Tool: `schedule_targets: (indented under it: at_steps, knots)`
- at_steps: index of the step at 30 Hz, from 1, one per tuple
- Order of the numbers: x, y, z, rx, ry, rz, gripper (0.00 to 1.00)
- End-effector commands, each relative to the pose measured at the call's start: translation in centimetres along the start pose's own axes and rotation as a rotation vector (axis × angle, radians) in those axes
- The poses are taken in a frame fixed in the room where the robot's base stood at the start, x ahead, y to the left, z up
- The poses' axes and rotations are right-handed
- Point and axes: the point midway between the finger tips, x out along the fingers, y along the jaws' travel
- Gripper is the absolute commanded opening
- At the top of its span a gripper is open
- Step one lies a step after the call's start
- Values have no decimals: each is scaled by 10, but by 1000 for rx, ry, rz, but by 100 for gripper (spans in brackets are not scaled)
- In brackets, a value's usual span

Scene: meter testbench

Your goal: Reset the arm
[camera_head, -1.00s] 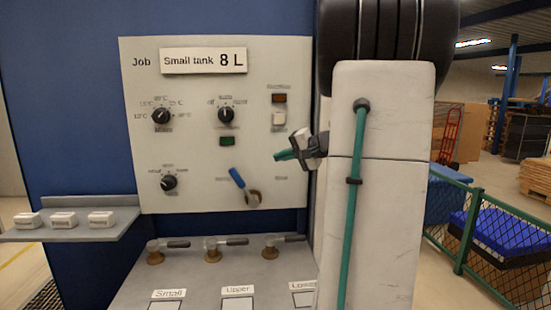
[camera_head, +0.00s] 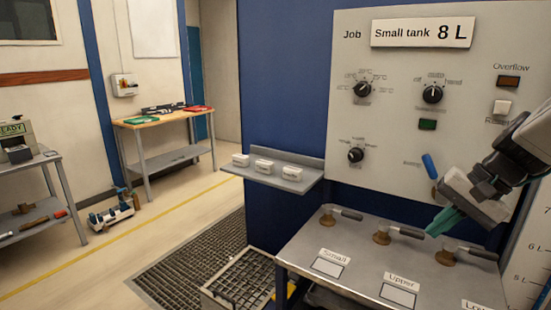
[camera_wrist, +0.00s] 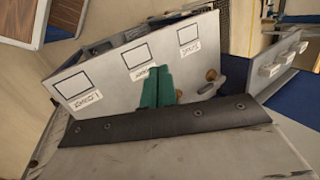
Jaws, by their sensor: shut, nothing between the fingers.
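My gripper (camera_head: 441,221) has green fingers, closed together with nothing between them. In the head view it is at the right, in front of the control panel (camera_head: 390,127) and above the grey bench, close to the valve handles in that picture. In the wrist view its green fingers (camera_wrist: 157,88) point toward the bench top, which carries labelled squares. The panel bears a "Small tank 8 L" sign (camera_head: 422,33), several black knobs and a blue lever (camera_head: 429,166). My arm hides part of the panel's lower right.
Brass valves with grey handles (camera_head: 383,236) stand along the bench top (camera_head: 310,240). A side shelf (camera_head: 302,184) holds three small white blocks (camera_head: 264,166). A floor grate (camera_head: 190,262) and open floor lie left. A workbench (camera_head: 160,120) stands at the back left.

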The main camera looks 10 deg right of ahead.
Motion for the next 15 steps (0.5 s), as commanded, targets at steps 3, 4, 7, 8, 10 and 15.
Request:
schedule_targets:
  at_steps: [3,4,7,8,10,15]
  knots:
    - [16,-5,60,-166,-55,176,0]
    - [19,-4,72,-205,-61,216,0]
    - [25,0,107,-346,-69,334,0]
    - [26,2,116,-388,-68,365,0]
    - [27,5,134,-495,-59,425,0]
    - [30,3,166,-721,-30,480,0]
